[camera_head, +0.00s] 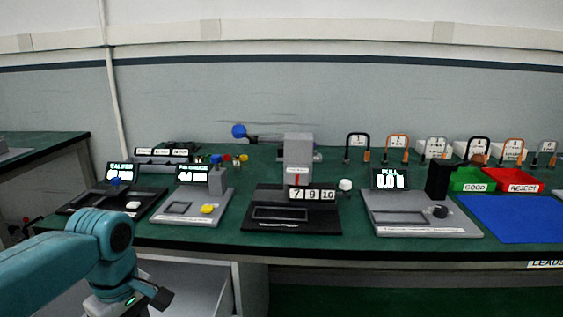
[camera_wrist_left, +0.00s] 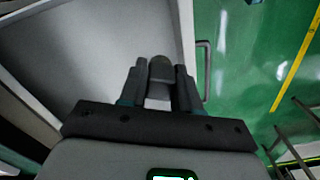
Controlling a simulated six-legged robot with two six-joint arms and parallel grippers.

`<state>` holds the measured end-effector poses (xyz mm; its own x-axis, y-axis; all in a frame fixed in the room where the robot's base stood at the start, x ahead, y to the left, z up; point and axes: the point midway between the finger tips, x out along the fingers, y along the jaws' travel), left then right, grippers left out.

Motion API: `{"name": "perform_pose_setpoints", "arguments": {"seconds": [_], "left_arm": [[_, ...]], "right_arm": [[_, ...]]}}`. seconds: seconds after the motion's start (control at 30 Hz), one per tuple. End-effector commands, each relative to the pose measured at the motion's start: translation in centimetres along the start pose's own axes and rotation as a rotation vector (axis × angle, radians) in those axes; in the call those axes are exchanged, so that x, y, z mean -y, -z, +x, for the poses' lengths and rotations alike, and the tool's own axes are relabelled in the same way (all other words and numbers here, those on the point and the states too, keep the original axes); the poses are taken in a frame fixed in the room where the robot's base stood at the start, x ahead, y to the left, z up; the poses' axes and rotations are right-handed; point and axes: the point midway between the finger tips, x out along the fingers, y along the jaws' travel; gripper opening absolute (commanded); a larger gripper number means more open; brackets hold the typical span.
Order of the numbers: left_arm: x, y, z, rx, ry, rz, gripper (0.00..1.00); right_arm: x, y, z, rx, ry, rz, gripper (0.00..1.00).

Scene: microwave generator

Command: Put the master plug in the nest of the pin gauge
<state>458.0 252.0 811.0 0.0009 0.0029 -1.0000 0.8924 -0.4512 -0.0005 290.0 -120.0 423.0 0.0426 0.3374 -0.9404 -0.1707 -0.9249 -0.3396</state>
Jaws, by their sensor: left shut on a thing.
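The pin gauge (camera_head: 225,197) stands on the green bench left of centre in the head view. It has a grey base, a lit display, an upright grey block and a yellow knob. My left gripper (camera_head: 155,296) is low in front of the bench's front edge, apart from the gauge. In the left wrist view the left gripper (camera_wrist_left: 160,90) is shut on a small grey piece with a rounded dark end (camera_wrist_left: 161,68), possibly the master plug. My right gripper is not in view.
A caliper station (camera_head: 75,206) is left of the gauge, a black station with number tiles (camera_head: 265,226) right of it. A pull tester (camera_head: 400,222), green bin (camera_head: 470,187), red bin (camera_head: 520,189) and blue mat (camera_head: 510,215) are further right. Small coloured pieces (camera_head: 227,158) lie behind the gauge.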

Motion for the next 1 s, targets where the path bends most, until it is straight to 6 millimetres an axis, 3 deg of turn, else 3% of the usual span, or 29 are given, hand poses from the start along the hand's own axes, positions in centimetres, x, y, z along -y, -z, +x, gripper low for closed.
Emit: {"name": "perform_pose_setpoints", "arguments": {"seconds": [0.63,1.0], "left_arm": [[-5.3,-4.0,7.8,0.004,0.001,1.1,0.0],[-5.0,-4.0,1.6,0.0,0.004,1.104,0.0]], "right_arm": [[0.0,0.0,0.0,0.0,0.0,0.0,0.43],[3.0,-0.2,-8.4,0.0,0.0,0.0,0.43]]}}
